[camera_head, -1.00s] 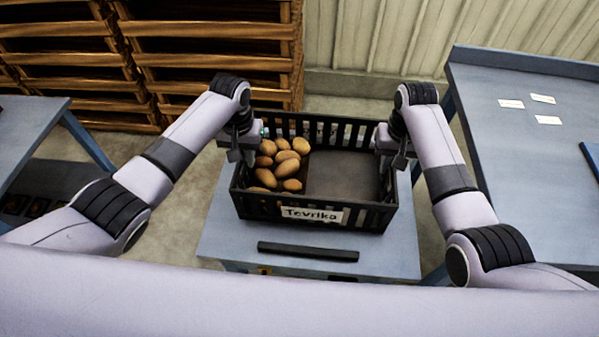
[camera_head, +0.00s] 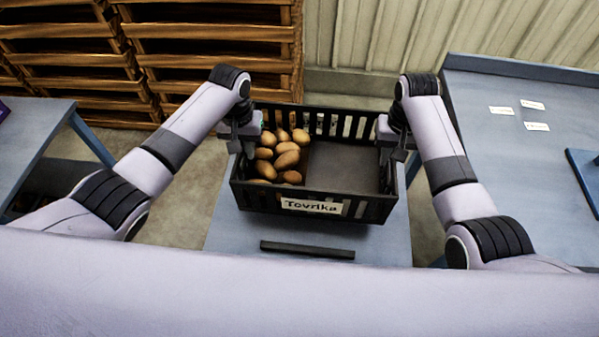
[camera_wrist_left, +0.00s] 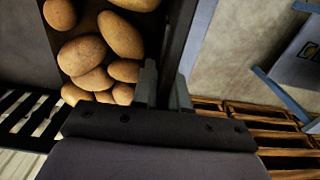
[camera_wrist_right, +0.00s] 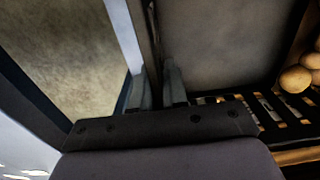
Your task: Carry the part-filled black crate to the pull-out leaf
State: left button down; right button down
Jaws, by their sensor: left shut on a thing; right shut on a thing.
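The black crate (camera_head: 318,207) with a "Tovrika" label is in the middle of the head view, over a blue-grey surface. Several potatoes (camera_head: 286,160) lie in its left part; the right part of its floor is bare. My left gripper (camera_head: 243,147) is shut on the crate's left wall; its fingers straddle the rim in the left wrist view (camera_wrist_left: 165,88). My right gripper (camera_head: 392,150) is shut on the right wall, likewise straddling it in the right wrist view (camera_wrist_right: 158,88). I cannot tell whether the crate touches the surface below. The leaf is not clearly identifiable.
The blue-grey surface (camera_head: 230,235) carries a black bar (camera_head: 307,250) in front of the crate. A blue table (camera_head: 540,160) with white cards stands at the right, another table (camera_head: 35,135) at the left. Wooden pallets (camera_head: 210,50) are stacked behind.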

pick_arm(q)
jog(key=shift+r, duration=0.25)
pick_arm(e)
jog(key=shift+r, duration=0.2)
dwell(0.5)
